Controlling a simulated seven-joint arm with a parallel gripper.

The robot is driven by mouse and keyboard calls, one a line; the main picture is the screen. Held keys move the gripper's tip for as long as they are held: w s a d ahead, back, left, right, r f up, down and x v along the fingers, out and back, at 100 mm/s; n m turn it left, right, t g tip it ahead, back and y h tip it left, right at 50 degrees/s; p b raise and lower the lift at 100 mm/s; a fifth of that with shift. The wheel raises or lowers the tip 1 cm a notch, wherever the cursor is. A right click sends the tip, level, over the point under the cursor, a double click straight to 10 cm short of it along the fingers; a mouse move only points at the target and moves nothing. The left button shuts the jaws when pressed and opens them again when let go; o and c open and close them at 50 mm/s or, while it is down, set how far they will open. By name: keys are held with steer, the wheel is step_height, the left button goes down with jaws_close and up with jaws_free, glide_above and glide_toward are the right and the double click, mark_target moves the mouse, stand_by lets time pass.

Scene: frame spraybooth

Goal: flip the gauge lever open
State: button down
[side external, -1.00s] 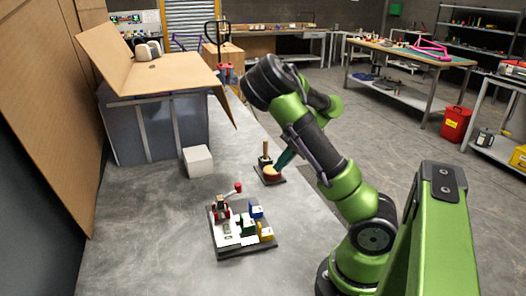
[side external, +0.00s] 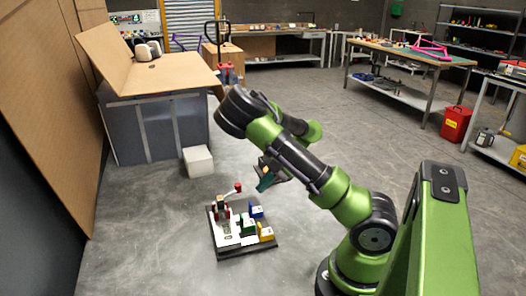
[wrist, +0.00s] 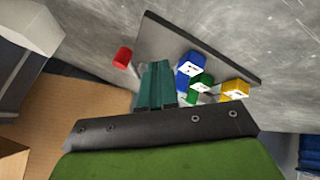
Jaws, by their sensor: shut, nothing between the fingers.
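In the wrist view the fingers (wrist: 157,68) point over the board, between the red knob (wrist: 122,57) at left and the blue block (wrist: 189,68) at right. They hide part of the board and the lever's base.
A white cube (side external: 198,160) stands behind the board. A grey bin (side external: 155,130) with open cardboard flaps is at the back left. The table left of the board is clear.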

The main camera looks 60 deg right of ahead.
mark_target(240, 192)
steer(key=shift+x, duration=1)
steer(key=w, duration=0.2)
steer(key=shift+w+d+r, duration=0.1)
steer(key=shift+w+d, duration=0.1)
steer(key=shift+w, duration=0.75)
steer(key=shift+d, duration=0.1)
steer(key=shift+w+d+n, duration=0.15)
steer(key=shift+w+n, duration=0.1)
steer(key=shift+n, duration=0.15)
steer(key=shift+w+d+r+n+g+y, duration=0.1)
steer(key=shift+w+d+n+g+y, duration=0.2)
steer(key=shift+w+n, duration=0.25)
steer(key=shift+w+d+f+n+g+y, duration=0.15)
steer(key=shift+w+n+g+y, duration=0.2)
steer(key=shift+n, duration=0.25)
steer(key=shift+w+d+r+n+g+y, duration=0.15)
steer(key=shift+w+d+n+y, duration=0.1)
steer(key=shift+w+n, duration=0.3)
steer(key=shift+w+d+n+g+y, duration=0.15)
steer(key=shift+w+n+g+y, duration=0.35)
steer(key=shift+w+n+g, duration=0.7)
steer(key=shift+w+n+t, duration=0.2)
steer(key=shift+n+t, duration=0.1)
